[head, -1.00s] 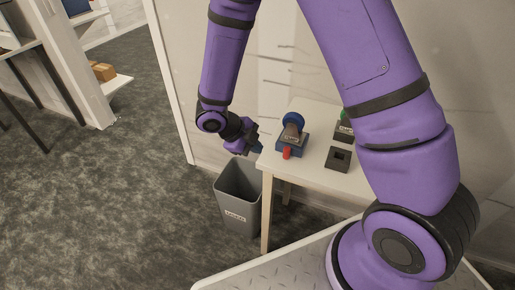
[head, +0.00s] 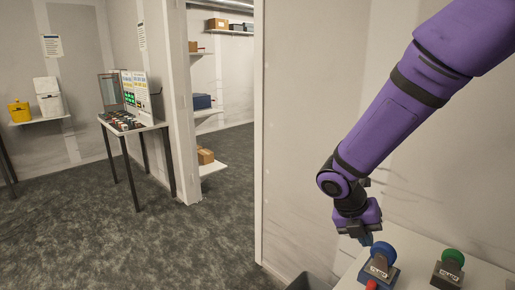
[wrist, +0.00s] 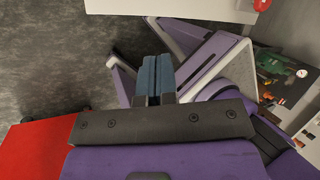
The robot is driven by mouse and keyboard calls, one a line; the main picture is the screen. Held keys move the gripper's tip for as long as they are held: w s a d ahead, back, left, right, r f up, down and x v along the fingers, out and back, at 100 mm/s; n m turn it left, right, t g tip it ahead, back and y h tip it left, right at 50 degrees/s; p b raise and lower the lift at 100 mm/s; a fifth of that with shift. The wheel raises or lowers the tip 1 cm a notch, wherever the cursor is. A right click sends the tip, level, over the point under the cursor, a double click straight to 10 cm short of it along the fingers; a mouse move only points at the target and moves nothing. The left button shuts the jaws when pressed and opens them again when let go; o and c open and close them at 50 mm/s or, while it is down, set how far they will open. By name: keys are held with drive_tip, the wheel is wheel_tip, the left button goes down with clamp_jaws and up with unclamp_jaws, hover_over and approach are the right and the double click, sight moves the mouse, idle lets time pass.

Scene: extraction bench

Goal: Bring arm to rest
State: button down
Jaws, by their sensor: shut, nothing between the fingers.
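My purple arm comes in from the upper right of the head view and reaches down to the left, bent at a dark joint. Purple parts of my own body show behind the fingers there.
On the white table (head: 425,243) stand a blue-knobbed device (head: 380,262), a green-knobbed device (head: 449,268) and a red piece (head: 371,284). A grey bin (head: 308,281) is partly cut off below. A dark-legged bench (head: 150,126) stands far left; the carpet between is clear.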

drive_tip(key=s+d+r+m+t+y, duration=0.2)
drive_tip(key=s+r+m, duration=0.7)
drive_tip(key=m, duration=0.6)
drive_tip(key=s+d+r+m+t+y, duration=0.3)
drive_tip(key=s+r+m, duration=0.6)
drive_tip(key=m, duration=0.6)
drive_tip(key=shift+s+r+m+t+y, duration=0.2)
drive_tip(key=shift+r+m+t+y, duration=0.15)
drive_tip(key=shift+r, duration=0.85)
drive_tip(key=shift+d, duration=0.1)
